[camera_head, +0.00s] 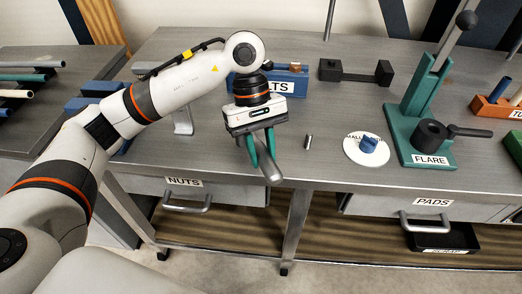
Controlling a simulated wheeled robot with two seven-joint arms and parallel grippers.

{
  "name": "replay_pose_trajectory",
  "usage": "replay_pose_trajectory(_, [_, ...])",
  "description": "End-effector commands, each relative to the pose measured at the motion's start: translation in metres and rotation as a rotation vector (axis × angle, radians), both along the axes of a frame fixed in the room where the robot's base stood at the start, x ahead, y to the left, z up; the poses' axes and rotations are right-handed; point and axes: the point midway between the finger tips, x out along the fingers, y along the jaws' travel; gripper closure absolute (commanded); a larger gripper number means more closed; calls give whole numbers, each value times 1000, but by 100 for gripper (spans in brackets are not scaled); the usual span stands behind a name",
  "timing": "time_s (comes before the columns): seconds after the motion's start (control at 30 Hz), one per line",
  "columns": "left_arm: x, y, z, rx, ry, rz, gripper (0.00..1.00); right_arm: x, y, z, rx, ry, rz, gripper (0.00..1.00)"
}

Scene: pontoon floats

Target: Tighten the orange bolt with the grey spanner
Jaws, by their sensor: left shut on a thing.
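My left gripper (261,160) hangs over the front edge of the grey workbench with its green fingers pointing down. It is shut on a grey metal piece (271,174), which looks like the grey spanner; the fingers hide part of it. A small orange-brown piece (295,66) shows at the blue holder, behind and right of my left gripper; I cannot tell whether it is the orange bolt. My right gripper is not in view.
The blue holder (298,82) has a partly hidden label ending "LTS". Drawers NUTS (225,190) and PADS (470,208) are below.

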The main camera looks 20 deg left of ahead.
Motion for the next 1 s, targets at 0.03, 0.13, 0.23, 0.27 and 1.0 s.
replay_pose_trajectory(0.03, [0,0,5,-2,-2,0,100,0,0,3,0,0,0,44])
replay_pose_trajectory(0.13, [0,0,10,-1,-1,-1,100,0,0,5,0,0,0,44])
replay_pose_trajectory(0.23, [0,0,15,-1,-1,-1,100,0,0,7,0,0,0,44])
replay_pose_trajectory(0.27, [0,0,16,-1,-1,-1,100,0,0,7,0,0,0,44])
replay_pose_trajectory(1.0, [0,0,41,-1,0,-2,100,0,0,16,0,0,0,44])
